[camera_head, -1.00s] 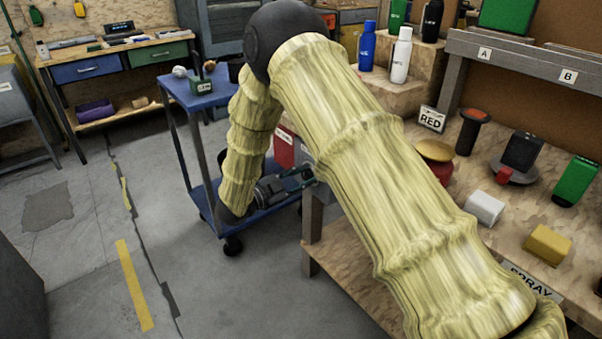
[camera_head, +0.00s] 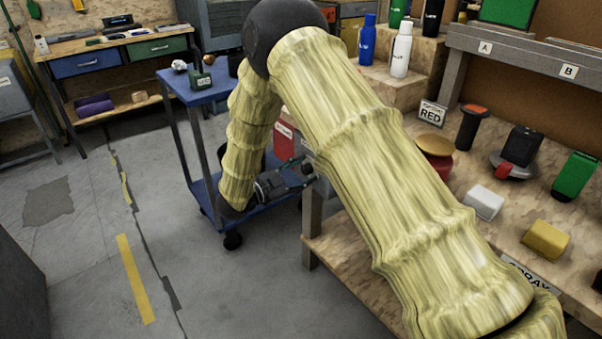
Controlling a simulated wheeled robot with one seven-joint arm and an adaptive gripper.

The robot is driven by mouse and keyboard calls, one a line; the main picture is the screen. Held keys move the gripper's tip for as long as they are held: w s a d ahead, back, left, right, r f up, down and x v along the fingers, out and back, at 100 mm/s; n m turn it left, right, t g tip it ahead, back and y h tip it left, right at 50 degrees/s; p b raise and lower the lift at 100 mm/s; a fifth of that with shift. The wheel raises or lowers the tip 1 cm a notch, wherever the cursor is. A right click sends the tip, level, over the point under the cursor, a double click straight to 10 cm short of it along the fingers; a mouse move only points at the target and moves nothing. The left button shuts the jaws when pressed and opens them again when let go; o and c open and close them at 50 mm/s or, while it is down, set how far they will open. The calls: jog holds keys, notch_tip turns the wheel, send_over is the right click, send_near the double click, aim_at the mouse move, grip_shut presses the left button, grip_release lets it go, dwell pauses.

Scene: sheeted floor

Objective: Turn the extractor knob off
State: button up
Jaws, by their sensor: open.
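I cannot make out the extractor knob; my large sleeved arm covers much of the middle of the view. My gripper (camera_head: 303,174) is low beside the left end of the workbench (camera_head: 340,250), with its fingers pointing right toward the bench's side and post. Its fingers are apart and I see nothing between them. A red panel or box (camera_head: 284,131) with a pale label shows just above the gripper, partly hidden by my arm. I cannot tell whether the knob is on it.
A blue cart (camera_head: 211,96) stands left of the bench, close behind my forearm. The floor (camera_head: 90,270) at left is clear.

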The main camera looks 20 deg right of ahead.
jog(key=v, duration=1.2)
jog(key=d+f+n+t+y, duration=0.45)
jog(key=d+f+n, duration=0.2)
jog(key=f, duration=0.45)
jog(key=s+d+f+n+g+y, duration=0.2)
jog(key=s+f+n+y, duration=0.3)
jog(key=s+f, duration=0.6)
jog(key=s+d+f+n+g+y, duration=0.25)
jog(key=s+f+n+y, duration=0.3)
jog(key=s+f, duration=0.55)
jog(key=s+f+n+g+y, duration=0.15)
jog(key=s+n+g, duration=0.35)
jog(key=s, duration=1.6)
notch_tip(320, 180, up, 20)
jog(key=s+g+p, duration=0.1)
jog(key=p, duration=1.8)
jog(key=shift+f+m, duration=0.2)
jog(key=shift+m, duration=0.2)
